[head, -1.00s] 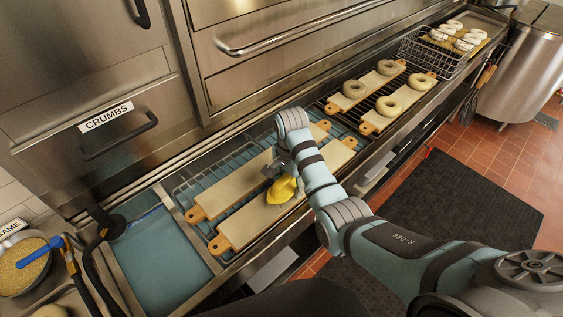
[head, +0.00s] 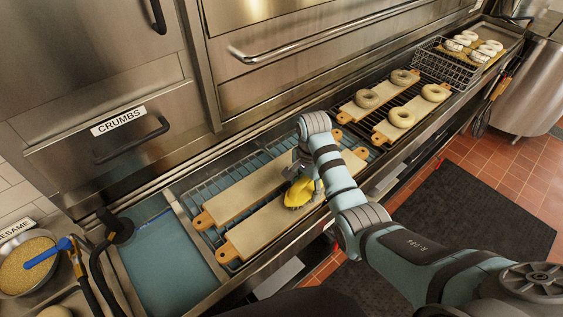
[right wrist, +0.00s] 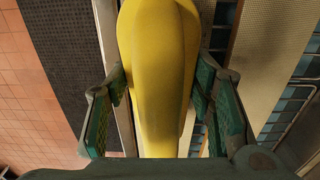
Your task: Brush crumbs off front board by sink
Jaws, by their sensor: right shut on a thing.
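My right gripper (head: 303,174) is shut on a yellow brush (head: 300,190), held over the middle of the front board (head: 262,232). The right wrist view shows the yellow handle (right wrist: 158,70) between the two green fingers. Pale bristles seem to face the board; I cannot tell whether they touch it. The front board is long and tan with an orange handle end, on a wire rack by the sink (head: 160,262). A matching back board (head: 235,195) lies beside it. Crumbs are too small to make out. My left gripper is not in view.
A drawer labelled CRUMBS (head: 118,121) is above the sink. Bagels (head: 402,117) lie on two farther boards, with a wire basket (head: 447,65) beyond. A sesame bowl (head: 25,265) stands at the left. The steel oven front closes off the back.

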